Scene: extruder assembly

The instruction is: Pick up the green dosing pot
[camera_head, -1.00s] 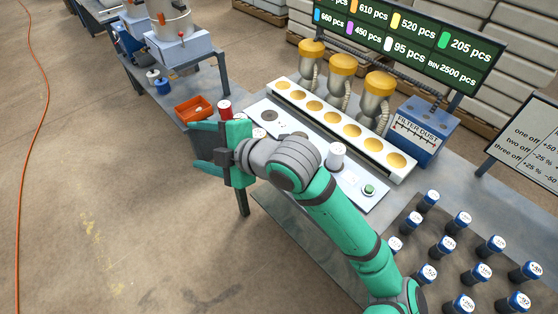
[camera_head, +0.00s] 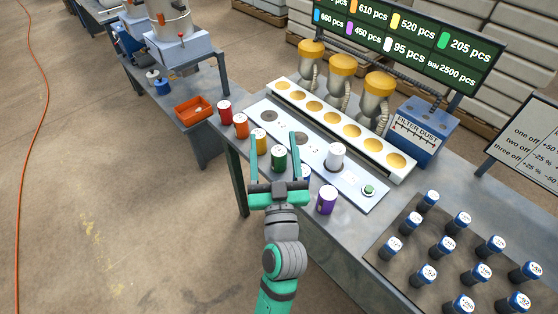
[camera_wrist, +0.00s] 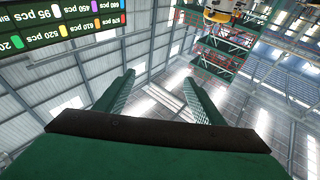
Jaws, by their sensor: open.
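The green dosing pot (camera_head: 279,158) stands upright on the near side of the table, with a white lid. In the head view the pot appears between the fingers, closer to the right one. I cannot tell whether the fingers are level with the pot or above it. In the wrist view the open fingers (camera_wrist: 160,88) have nothing between them but the distant roof, and the pot does not show there.
Red (camera_head: 225,111), orange (camera_head: 241,125), yellow (camera_head: 260,141) and purple (camera_head: 327,199) pots stand in the same row; a blue one (camera_head: 306,172) is partly hidden by my gripper. A white pot (camera_head: 336,156) stands on the plate behind. Several blue-lidded jars stand at right.

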